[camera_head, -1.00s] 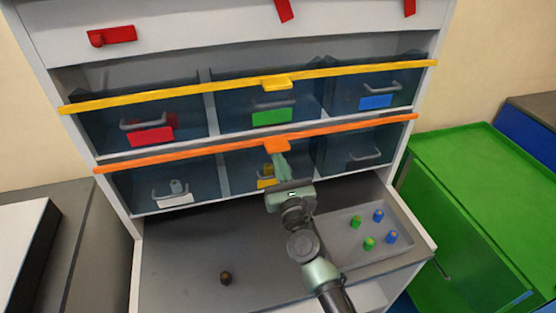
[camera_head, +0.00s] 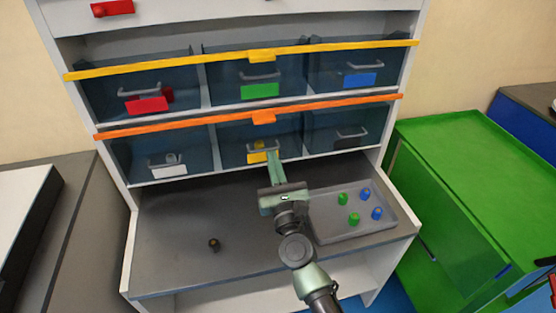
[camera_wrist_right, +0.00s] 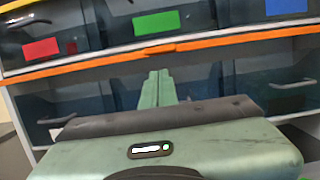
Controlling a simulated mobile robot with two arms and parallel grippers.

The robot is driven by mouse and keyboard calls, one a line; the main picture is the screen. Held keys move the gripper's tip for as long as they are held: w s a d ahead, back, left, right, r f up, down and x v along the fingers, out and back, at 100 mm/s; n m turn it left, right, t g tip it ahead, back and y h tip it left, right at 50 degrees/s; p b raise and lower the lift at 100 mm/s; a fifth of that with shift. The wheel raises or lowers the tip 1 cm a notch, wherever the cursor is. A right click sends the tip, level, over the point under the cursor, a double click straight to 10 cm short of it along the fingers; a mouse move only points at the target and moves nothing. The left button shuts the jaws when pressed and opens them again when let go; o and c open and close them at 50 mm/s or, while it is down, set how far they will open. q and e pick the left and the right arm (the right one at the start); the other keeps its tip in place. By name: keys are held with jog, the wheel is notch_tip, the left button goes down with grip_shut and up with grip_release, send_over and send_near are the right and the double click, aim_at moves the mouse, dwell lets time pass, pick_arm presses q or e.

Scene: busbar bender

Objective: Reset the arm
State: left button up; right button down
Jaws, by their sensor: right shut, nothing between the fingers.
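My right gripper (camera_head: 273,158) is shut and empty. Its green fingers point toward the lower middle drawer (camera_head: 235,150), which has a yellow label (camera_head: 257,157). The fingertips overlap that drawer's lower right in the head view; I cannot tell whether they touch it. In the right wrist view the closed fingers (camera_wrist_right: 159,80) stand side by side below the orange bar (camera_wrist_right: 210,44). The wrist and forearm reach in from the bottom over the grey work surface (camera_head: 180,225). My left gripper is not in view.
A grey tray (camera_head: 350,233) at right holds several green and blue pieces. A small dark piece (camera_head: 214,244) lies on the surface at left. The orange bar (camera_head: 330,105) and yellow bar (camera_head: 330,49) cross the drawer rows. A green cabinet (camera_head: 470,180) stands at right.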

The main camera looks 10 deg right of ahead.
jog(key=s+f+n+g+y, duration=0.3)
jog(key=s+f+n+g, duration=0.35)
jog(key=n, duration=0.65)
jog(key=s+f+n+g+y, duration=0.2)
jog(key=s+f+n+g, duration=0.35)
jog(key=s+n, duration=0.7)
jog(key=s+d+f+n+g+h, duration=0.3)
jog(key=s+d+f+n, duration=0.1)
jog(key=s+d+n, duration=0.3)
jog(key=s+d+f+n+g+h, duration=0.2)
jog(key=s+d+f+n+h, duration=0.25)
jog(key=s, duration=0.45)
notch_tip(320, 180, down, 25)
jog(key=s+d+g, duration=0.1)
jog(key=s+g, duration=0.1)
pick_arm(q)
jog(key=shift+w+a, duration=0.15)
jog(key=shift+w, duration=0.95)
pick_arm(e)
jog(key=s+d+f, duration=0.3)
jog(key=s+f, duration=1.3)
jog(key=shift+s+d+g+y, duration=0.15)
jog(key=shift+s+g+y, duration=0.05)
jog(key=shift+g+y, duration=0.2)
